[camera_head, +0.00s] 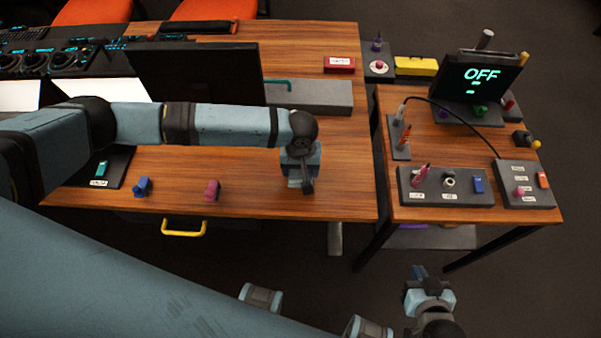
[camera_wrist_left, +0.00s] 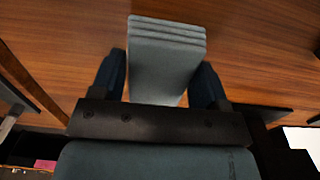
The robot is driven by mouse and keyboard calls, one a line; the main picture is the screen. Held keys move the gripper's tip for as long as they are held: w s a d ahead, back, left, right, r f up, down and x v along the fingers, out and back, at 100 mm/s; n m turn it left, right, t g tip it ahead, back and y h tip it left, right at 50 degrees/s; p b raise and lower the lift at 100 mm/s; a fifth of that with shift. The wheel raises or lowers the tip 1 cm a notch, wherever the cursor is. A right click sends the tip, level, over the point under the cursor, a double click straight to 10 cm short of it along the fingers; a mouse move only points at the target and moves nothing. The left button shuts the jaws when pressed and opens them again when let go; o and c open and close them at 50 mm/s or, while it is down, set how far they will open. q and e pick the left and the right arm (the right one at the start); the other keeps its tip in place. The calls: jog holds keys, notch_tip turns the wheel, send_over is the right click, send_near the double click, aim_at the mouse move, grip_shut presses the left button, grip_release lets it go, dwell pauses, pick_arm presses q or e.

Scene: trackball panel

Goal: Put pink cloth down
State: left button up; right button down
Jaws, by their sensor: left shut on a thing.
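My left gripper (camera_head: 300,185) is over the right part of the large wooden table, pointing down. In the left wrist view my left gripper (camera_wrist_left: 160,85) is shut on a grey, layered, folded cloth (camera_wrist_left: 165,60), with one finger at each side of it. The cloth looks grey there, not pink. In the head view the gripper mostly hides it, and I cannot tell whether it touches the wood. My right gripper (camera_head: 420,273) is low at the bottom right, off the tables; its jaw opening is unclear.
A pink block (camera_head: 211,190) and a blue block (camera_head: 143,186) stand near the front edge of the large table (camera_head: 250,205). A dark monitor (camera_head: 195,72) and a grey box (camera_head: 325,97) are behind my arm. A side table (camera_head: 460,140) at right carries control panels and an "OFF" screen (camera_head: 482,76).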

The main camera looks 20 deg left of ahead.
aim_at(301, 175)
pick_arm(q)
notch_tip(301, 175, down, 2)
jog(key=shift+f+p, duration=0.1)
jog(key=shift+p, duration=0.6)
jog(key=shift+f, duration=0.45)
jog(key=shift+f, duration=0.15)
jog(key=o, duration=0.8)
jog(key=shift+o, duration=0.2)
jog(key=shift+f, duration=0.1)
